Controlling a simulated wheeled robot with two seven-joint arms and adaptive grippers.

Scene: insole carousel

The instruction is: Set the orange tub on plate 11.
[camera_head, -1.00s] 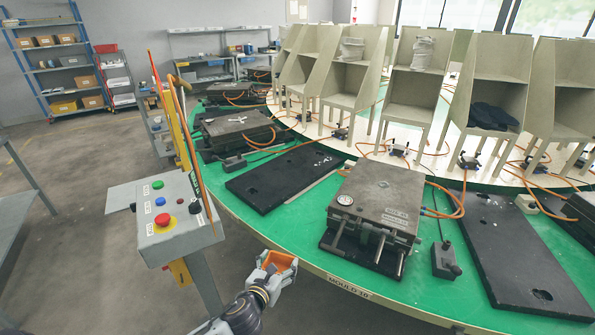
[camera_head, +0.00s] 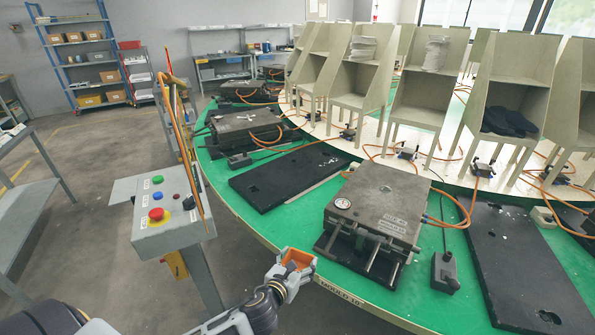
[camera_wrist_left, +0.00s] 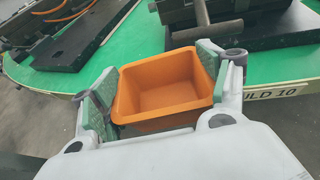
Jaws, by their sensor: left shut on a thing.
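The orange tub (camera_head: 298,259) is held in my left gripper (camera_head: 293,264), low in the middle of the head view, at the near edge of the green carousel. In the left wrist view the tub (camera_wrist_left: 166,88) is open-topped, looks empty and sits upright between the two green-padded fingers (camera_wrist_left: 163,98), which press on its sides. Black flat plates lie on the green surface, one left of the nearest mould (camera_head: 285,176) and one right of it (camera_head: 525,265). I can read no number 11 on either. My right gripper is not in view.
The nearest mould (camera_head: 378,205) stands by the rim, which is labelled MOULD 10 (camera_head: 341,292). A grey control box (camera_head: 165,210) with coloured buttons stands left of my gripper. Orange hoses (camera_head: 455,212) and a small dark box (camera_head: 445,270) lie on the carousel. Tall beige seat-like racks (camera_head: 420,95) stand behind.

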